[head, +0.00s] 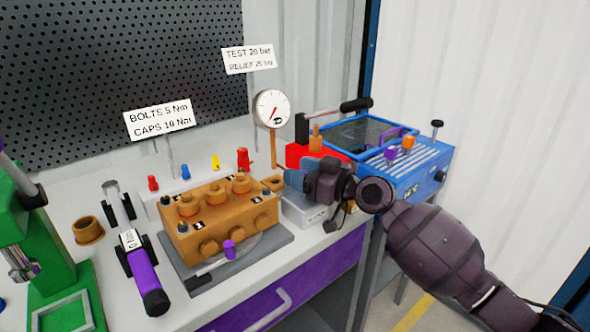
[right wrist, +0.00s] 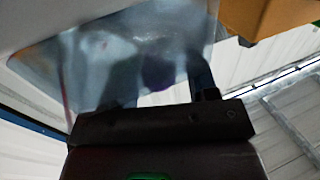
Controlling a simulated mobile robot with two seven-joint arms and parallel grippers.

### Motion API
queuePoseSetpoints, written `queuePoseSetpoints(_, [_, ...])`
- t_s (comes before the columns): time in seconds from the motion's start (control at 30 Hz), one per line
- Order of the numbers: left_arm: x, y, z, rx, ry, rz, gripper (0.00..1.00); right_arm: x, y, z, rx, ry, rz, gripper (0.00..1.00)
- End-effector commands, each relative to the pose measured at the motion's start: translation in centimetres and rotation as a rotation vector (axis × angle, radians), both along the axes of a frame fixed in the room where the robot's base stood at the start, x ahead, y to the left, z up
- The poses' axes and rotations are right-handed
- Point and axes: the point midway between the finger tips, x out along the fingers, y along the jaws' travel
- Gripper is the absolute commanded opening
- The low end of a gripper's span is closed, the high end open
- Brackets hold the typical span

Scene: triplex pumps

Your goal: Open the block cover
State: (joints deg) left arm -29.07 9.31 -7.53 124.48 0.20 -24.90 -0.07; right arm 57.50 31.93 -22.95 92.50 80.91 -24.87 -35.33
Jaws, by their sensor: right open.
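The orange-brown pump block (head: 219,222) sits on a grey plate (head: 268,243) on the bench, with round caps on its top and front. I cannot make out a separate cover on it. My right gripper (head: 308,179) is open, just right of the block and above a small grey labelled box (head: 306,212). In the right wrist view, a bluish see-through pane (right wrist: 145,45) overlaps both fingers of my right gripper (right wrist: 145,75). I cannot tell whether the fingers touch it. A corner of an orange-brown thing (right wrist: 265,15) shows at the top right. My left gripper is out of view.
A blue machine (head: 410,180) with a glass lid and a dark handle stands right of the bench. A gauge (head: 271,108) rises behind the block. Little room is free around the block.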

Motion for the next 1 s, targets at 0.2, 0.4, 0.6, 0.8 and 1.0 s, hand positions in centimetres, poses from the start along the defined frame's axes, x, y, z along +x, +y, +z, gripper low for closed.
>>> queuePoseSetpoints(0.2, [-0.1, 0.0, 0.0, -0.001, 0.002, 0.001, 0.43, 0.9, 1.2, 0.0, 0.001, 0.001, -0.001, 0.54])
queuePoseSetpoints(0.4, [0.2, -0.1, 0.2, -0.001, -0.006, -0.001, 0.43, 1.0, 1.4, 0.0, 0.000, 0.000, 0.000, 0.54])
queuePoseSetpoints(0.6, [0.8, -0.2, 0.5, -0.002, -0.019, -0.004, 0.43, 1.0, 1.4, 0.0, 0.000, 0.000, 0.000, 0.40])
queuePoseSetpoints(0.8, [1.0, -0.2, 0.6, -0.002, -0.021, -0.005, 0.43, 1.0, 1.3, 0.0, 0.000, 0.000, 0.000, 0.09])
queuePoseSetpoints(1.0, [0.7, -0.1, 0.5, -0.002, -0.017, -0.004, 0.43, 1.0, 1.3, 0.0, 0.001, 0.001, 0.000, 0.00])
